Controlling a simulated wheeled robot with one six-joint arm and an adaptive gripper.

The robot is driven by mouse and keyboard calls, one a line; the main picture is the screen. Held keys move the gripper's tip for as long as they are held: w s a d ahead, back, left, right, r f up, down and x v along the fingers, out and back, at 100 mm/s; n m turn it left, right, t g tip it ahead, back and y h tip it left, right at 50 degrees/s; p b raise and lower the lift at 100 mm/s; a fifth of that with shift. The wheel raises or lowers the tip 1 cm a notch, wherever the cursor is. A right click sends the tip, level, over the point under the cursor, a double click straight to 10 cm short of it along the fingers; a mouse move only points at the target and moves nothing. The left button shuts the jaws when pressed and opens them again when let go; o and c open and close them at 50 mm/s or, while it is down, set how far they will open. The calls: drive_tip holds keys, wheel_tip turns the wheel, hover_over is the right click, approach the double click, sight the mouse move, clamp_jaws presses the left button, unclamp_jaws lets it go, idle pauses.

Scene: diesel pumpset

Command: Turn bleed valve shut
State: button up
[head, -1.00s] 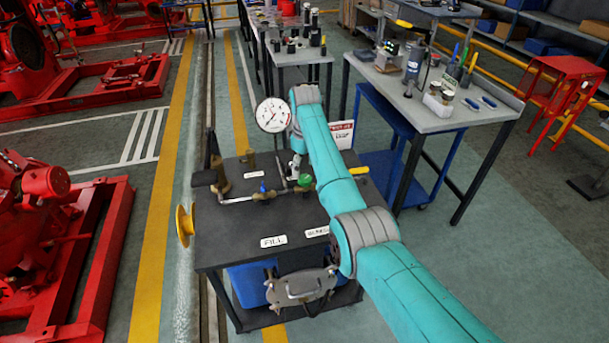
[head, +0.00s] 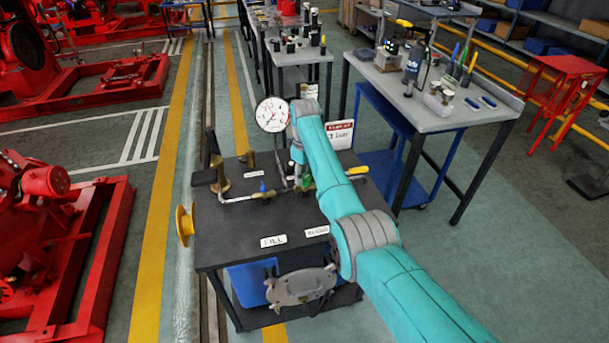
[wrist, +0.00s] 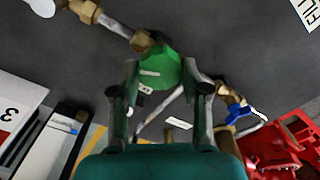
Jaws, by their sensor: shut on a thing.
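A round green valve knob (wrist: 160,62) with a pale mark on its face sits on a brass-fitted pipe in the wrist view. I take it for the bleed valve. My gripper (wrist: 160,80) has one finger on each side of this knob and is shut on it. In the head view my gripper (head: 297,178) is down at the bench, and only a sliver of the green knob (head: 311,186) shows beside it. A blue-handled valve (wrist: 240,114) stands apart on the same pipework; it also shows in the head view (head: 262,188).
The dark bench (head: 225,250) carries brass fittings (head: 220,176), a FILL label (head: 273,240) and a second label (head: 317,231). A dial gauge (head: 272,115) rises behind my gripper. A yellow-handled item (head: 357,170) lies right of my arm. The bench's front is mostly clear.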

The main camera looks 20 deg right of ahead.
drive_tip(key=m, duration=0.5)
drive_tip(key=shift+m, duration=0.4)
drive_tip(key=m, duration=1.1)
drive_tip(key=shift+d+m, duration=0.1)
drive_tip(key=shift+m, duration=0.3)
drive_tip(key=m, duration=0.5)
drive_tip(key=shift+m, duration=0.3)
drive_tip(key=o, duration=1.1)
drive_tip(key=shift+o, duration=0.2)
